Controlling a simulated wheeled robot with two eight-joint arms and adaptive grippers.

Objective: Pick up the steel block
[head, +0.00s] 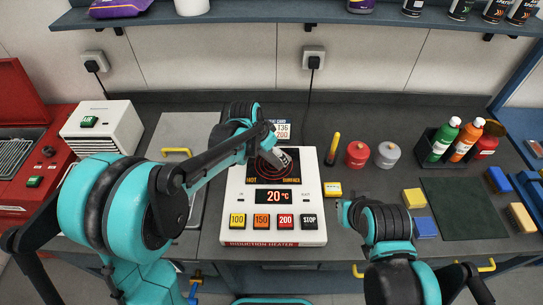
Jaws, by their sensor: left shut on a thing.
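My left gripper (276,152) is over the hot surface of the induction heater (235,222), shut on a small grey piece that looks like the steel block (287,158). Most of the block is hidden by the fingers. I cannot tell whether the block touches the heater's surface. The heater's display reads 20 °C, above buttons marked 100, 150, 200 and STOP. My right arm is at the lower right, in front of the bench, and its fingers do not show.
Red (357,155) and grey (388,155) round canisters and a yellow marker (333,149) stand right of the heater. A black caddy (438,160) holds bottles. Yellow and blue blocks flank a dark green mat (463,208). A metal plate with a yellow handle (176,152) is left.

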